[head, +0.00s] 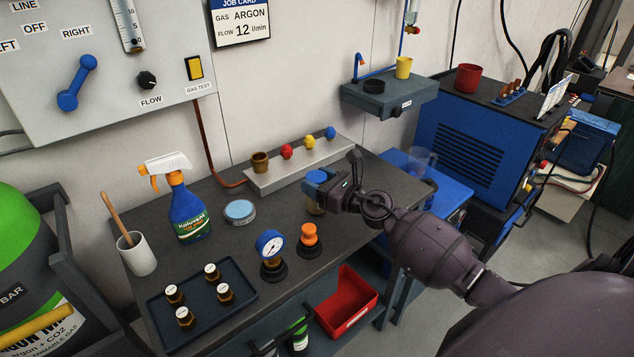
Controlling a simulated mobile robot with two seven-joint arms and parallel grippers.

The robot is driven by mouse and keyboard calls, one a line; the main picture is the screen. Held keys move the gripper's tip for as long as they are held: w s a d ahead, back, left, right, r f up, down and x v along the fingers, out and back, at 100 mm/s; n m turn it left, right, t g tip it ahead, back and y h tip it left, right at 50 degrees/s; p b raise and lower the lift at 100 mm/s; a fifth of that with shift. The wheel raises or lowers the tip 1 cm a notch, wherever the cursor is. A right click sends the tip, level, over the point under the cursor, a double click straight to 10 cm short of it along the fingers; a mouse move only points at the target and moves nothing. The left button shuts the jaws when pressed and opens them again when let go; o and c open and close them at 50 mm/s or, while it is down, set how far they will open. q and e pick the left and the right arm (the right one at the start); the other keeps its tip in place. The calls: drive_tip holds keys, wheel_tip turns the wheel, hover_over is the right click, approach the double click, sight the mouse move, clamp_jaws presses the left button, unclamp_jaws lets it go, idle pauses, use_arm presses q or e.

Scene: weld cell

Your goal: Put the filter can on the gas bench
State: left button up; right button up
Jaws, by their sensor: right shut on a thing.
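My right gripper (328,190) comes in from the right over the gas bench (265,230), a dark-topped table. My left gripper is not in view.
The valve block (300,168) runs along the back. A spray bottle (188,212), a blue-lidded tin (240,211), a gauge (270,245), an orange-topped fitting (309,236) and a tray (235,291) of small bottles stand on the bench. A red bin (347,300) is lower in front.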

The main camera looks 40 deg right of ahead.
drive_tip(key=shift+f, duration=0.2)
drive_tip(key=o, duration=1)
drive_tip(key=shift+c, duration=0.2)
drive_tip(key=shift+r, duration=0.25)
drive_tip(key=b+v, duration=0.1)
drive_tip(key=v, duration=0.9)
drive_tip(key=shift+s+f, duration=0.15)
drive_tip(key=shift+s, duration=0.1)
drive_tip(key=shift+b+v, duration=0.35)
drive_tip(key=shift+v, duration=0.45)
